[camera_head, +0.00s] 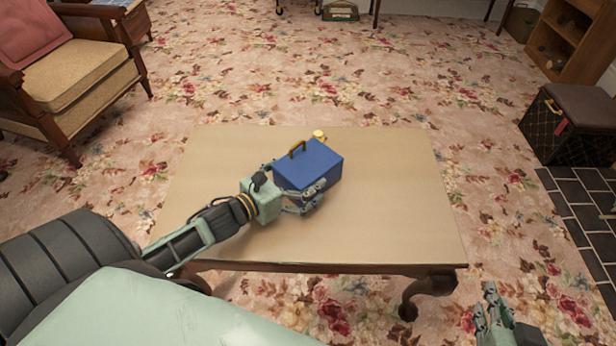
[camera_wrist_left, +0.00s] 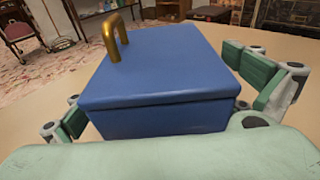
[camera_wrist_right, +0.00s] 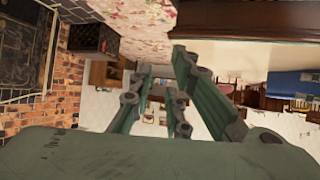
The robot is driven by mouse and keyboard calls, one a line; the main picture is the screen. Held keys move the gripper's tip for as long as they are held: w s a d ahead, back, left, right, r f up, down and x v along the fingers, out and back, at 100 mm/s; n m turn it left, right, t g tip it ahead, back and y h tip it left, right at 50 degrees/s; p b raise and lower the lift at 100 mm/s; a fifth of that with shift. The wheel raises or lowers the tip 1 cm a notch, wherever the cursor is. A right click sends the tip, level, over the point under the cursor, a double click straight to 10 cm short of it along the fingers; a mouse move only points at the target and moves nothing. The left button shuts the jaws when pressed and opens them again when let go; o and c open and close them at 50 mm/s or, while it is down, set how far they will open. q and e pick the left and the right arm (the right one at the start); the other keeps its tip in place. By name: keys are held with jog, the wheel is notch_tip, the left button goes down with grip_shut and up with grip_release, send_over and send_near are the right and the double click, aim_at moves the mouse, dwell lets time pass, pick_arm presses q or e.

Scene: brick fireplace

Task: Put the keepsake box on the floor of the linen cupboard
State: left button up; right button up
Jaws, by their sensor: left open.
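The keepsake box (camera_head: 308,165) is a blue box with a gold handle on its lid, standing on the low wooden table. My left gripper (camera_head: 296,194) is open at the box, its fingers on either side of the near part. In the left wrist view the box (camera_wrist_left: 160,85) sits between the spread fingers of the left gripper (camera_wrist_left: 165,105); I cannot tell if they touch it. My right gripper (camera_head: 484,312) is low at the right, off the table. In the right wrist view the right gripper (camera_wrist_right: 160,92) has its fingers apart with nothing between them. I cannot make out the linen cupboard for certain.
A small yellow object (camera_head: 319,135) stands behind the box on the table (camera_head: 400,210). An armchair (camera_head: 75,75) is at the left. A wooden shelf unit (camera_head: 572,38) and a dark chest (camera_head: 575,120) are at the right. Carpet around the table is mostly free.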

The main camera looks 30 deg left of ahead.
pick_arm(q)
jog(key=shift+w+d, duration=0.1)
jog(key=shift+w, duration=0.35)
pick_arm(e)
jog(key=shift+w+a+r+t, duration=0.15)
jog(key=shift+w+r+t, duration=0.2)
jog(key=shift+r, duration=0.15)
pick_arm(q)
jog(key=shift+c, duration=0.5)
jog(key=c, duration=1.4)
jog(key=shift+r, duration=0.1)
pick_arm(e)
jog(key=shift+f, duration=0.1)
